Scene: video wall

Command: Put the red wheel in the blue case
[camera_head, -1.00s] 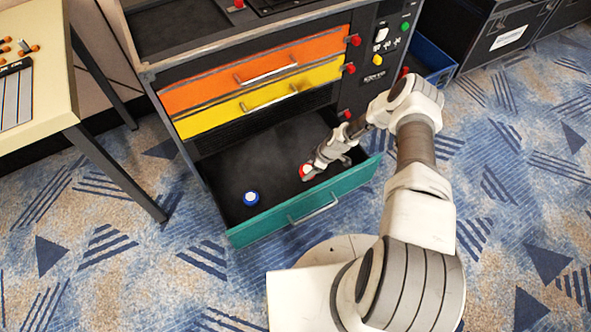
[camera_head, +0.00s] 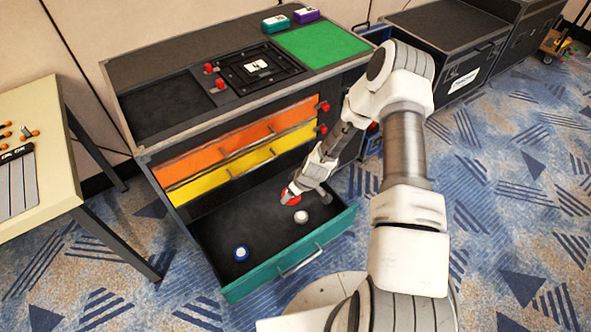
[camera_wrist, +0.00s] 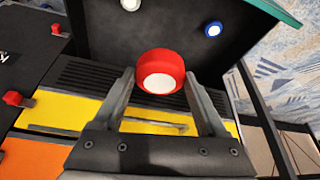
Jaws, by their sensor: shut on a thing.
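My gripper (camera_head: 290,194) is shut on the red wheel (camera_wrist: 160,72), which has a white centre and sits between the fingertips in the wrist view. In the head view the red wheel (camera_head: 293,199) is partly hidden by the gripper and appears a little above the open drawer's dark floor. The drawer (camera_head: 290,262) has a teal front.
A white wheel (camera_head: 301,216) and a blue wheel (camera_head: 241,254) lie in the drawer. Shut orange (camera_head: 210,151) and yellow (camera_head: 215,180) drawers are above. A table (camera_head: 60,170) is at left.

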